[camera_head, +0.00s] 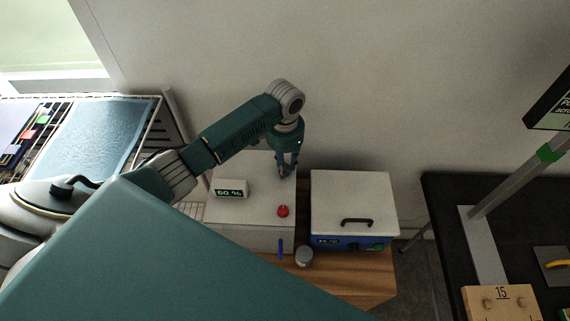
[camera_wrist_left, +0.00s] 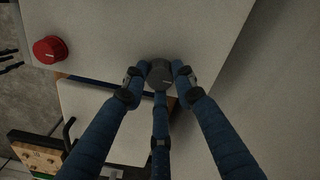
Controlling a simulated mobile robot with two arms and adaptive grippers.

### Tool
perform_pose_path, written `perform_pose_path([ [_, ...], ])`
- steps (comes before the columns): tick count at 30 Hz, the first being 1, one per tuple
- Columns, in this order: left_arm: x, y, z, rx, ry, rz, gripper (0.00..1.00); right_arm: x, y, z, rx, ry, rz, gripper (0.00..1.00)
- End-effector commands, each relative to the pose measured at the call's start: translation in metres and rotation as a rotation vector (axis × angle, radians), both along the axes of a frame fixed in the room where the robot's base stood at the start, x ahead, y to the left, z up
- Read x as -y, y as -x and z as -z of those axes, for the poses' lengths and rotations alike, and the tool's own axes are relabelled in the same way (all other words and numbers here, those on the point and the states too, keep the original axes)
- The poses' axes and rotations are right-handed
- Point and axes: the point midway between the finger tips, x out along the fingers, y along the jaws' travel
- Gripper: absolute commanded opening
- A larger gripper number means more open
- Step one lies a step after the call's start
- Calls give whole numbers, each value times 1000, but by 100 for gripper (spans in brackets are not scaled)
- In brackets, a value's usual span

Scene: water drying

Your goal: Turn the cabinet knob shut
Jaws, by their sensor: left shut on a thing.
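The white cabinet (camera_head: 245,208) stands on a wooden table and has a digital display (camera_head: 231,191) reading about 60.96. A dark grey round knob (camera_wrist_left: 160,73) is on its pale top face in the left wrist view. My left gripper (camera_head: 287,167) comes down from above at the cabinet's back right corner. In the wrist view the fingers of my left gripper (camera_wrist_left: 160,80) are closed around the knob, touching its sides. In the head view the fingers hide the knob. My right gripper is not in view.
A red button (camera_head: 283,211) sits on the cabinet's top, apart from the fingers; it shows in the wrist view (camera_wrist_left: 50,49). A blue box with a white lid (camera_head: 352,190) and black handle stands close to the right. A small grey round object (camera_head: 304,256) is on the wooden table (camera_head: 350,285).

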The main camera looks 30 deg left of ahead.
Motion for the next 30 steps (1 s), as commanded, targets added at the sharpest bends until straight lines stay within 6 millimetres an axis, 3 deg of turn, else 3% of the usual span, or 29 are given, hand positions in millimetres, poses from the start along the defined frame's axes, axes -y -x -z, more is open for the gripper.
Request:
perform_pose_path([
  [10, -1, -4, -4, 11, -1, -3, 1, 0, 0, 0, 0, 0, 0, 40],
  [11, -1, -4, -4, 12, 0, -3, 33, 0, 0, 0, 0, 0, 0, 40],
  [13, -1, -4, -4, 11, -1, -3, 46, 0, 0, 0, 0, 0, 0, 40],
  [23, 0, -2, -3, 4, 0, -1, 46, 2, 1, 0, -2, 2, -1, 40],
  [30, -1, -3, -37, 9, 0, -1, 46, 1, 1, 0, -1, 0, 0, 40],
])
